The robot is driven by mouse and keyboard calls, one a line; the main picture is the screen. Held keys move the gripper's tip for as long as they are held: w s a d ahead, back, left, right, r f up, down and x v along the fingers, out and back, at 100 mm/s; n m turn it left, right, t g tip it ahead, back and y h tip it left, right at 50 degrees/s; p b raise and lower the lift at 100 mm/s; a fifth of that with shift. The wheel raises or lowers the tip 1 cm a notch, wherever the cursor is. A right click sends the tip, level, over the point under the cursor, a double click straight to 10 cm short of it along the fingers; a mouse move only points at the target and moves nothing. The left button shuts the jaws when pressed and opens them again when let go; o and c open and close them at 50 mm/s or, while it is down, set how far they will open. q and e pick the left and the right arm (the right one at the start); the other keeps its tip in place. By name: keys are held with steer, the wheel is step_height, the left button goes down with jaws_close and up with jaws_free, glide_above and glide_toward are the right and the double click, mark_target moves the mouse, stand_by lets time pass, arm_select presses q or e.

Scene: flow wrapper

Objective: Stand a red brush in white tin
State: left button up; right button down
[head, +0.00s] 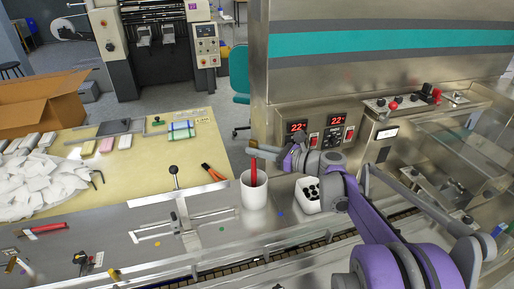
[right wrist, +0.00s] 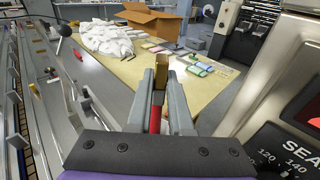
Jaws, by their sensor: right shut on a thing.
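The red brush (head: 254,172) is upright in the head view, with its red handle reaching down into the mouth of the white tin (head: 254,193). The near wall of the tin hides the handle's lower end, so I cannot tell whether it touches the bottom. My right gripper (head: 262,149) is shut on the brush near its top, above the tin's rim. In the right wrist view the red handle (right wrist: 155,119) shows between the fingers (right wrist: 163,82). The white tin cannot be made out there. My left gripper is in neither view.
A white container with black items (head: 308,196) stands just right of the tin. Orange-handled pliers (head: 213,172) and a black-knobbed lever (head: 174,173) are to the left. A yellow table (head: 140,160) holds white packets (head: 40,178) and an open cardboard box (head: 40,105). Control panels stand behind.

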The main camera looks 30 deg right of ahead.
steer(key=c, duration=0.7)
jaws_free()
steer(key=shift+c, duration=0.2)
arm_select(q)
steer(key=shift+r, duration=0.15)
arm_select(e)
steer(key=f+v, duration=0.1)
steer(key=v, duration=0.9)
steer(key=shift+s+d+r, duration=0.25)
steer(key=shift+s+r, duration=0.1)
steer(key=shift+r, duration=0.2)
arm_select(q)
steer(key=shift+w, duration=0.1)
